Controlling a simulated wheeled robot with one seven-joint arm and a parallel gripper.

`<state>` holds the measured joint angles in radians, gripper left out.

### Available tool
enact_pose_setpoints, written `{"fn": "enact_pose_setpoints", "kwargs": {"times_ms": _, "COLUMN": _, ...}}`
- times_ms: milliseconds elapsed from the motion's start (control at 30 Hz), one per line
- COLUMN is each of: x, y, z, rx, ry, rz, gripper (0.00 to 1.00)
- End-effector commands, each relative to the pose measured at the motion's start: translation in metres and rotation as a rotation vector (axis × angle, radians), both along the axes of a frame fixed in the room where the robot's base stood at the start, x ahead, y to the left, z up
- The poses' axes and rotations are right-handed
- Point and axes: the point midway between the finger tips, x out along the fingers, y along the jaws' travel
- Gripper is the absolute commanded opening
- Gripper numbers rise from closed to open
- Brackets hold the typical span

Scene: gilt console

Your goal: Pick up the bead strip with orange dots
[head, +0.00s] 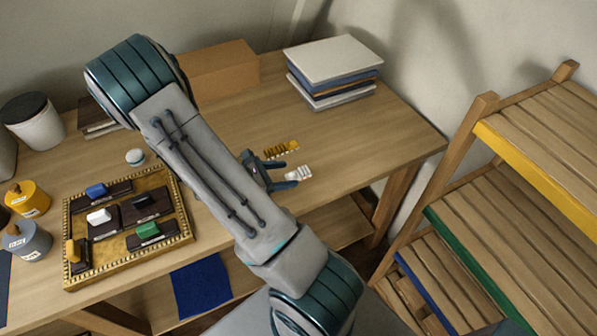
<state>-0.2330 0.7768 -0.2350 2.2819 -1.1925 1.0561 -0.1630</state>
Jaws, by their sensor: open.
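Two small strips lie on the wooden table near its front edge. One is a yellow-orange strip (281,149) with darker marks. The other is a whitish strip (300,172) whose fine markings are too small to read. I cannot tell for sure which one has the orange dots. My gripper (289,174) is open, low over the table, its fingers pointing right. The whitish strip is at the fingertips, partly in the gap between them; I cannot tell whether they touch. The yellow-orange strip lies just behind the upper finger. My arm hides part of the table.
A gold-rimmed tray (184,195) with several dark blocks and coloured pieces stands left. A book stack (335,62) and a cardboard box (220,69) stand at the back. Yellow (28,200) and grey (27,240) jars stand far left. A slatted shelf (500,200) stands right. The table's right is clear.

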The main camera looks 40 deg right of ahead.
Motion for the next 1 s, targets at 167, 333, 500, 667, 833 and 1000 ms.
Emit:
{"fn": "enact_pose_setpoints", "kwargs": {"times_ms": 167, "x": -0.003, "y": -0.011, "z": -0.003, "rx": 0.0, "ry": 0.001, "rz": -0.002, "gripper": 0.56}}
{"fn": "enact_pose_setpoints", "kwargs": {"times_ms": 333, "x": -0.006, "y": -0.035, "z": -0.009, "rx": 0.0, "ry": 0.003, "rz": -0.004, "gripper": 0.56}}
{"fn": "enact_pose_setpoints", "kwargs": {"times_ms": 500, "x": -0.009, "y": -0.052, "z": -0.018, "rx": 0.0, "ry": 0.001, "rz": -0.002, "gripper": 0.56}}
{"fn": "enact_pose_setpoints", "kwargs": {"times_ms": 667, "x": -0.01, "y": -0.055, "z": -0.02, "rx": 0.001, "ry": -0.002, "rz": -0.001, "gripper": 0.56}}
{"fn": "enact_pose_setpoints", "kwargs": {"times_ms": 833, "x": -0.01, "y": -0.055, "z": -0.02, "rx": 0.001, "ry": -0.002, "rz": -0.001, "gripper": 0.42}}
{"fn": "enact_pose_setpoints", "kwargs": {"times_ms": 1000, "x": -0.01, "y": -0.055, "z": -0.02, "rx": 0.001, "ry": -0.001, "rz": 0.0, "gripper": 0.08}}
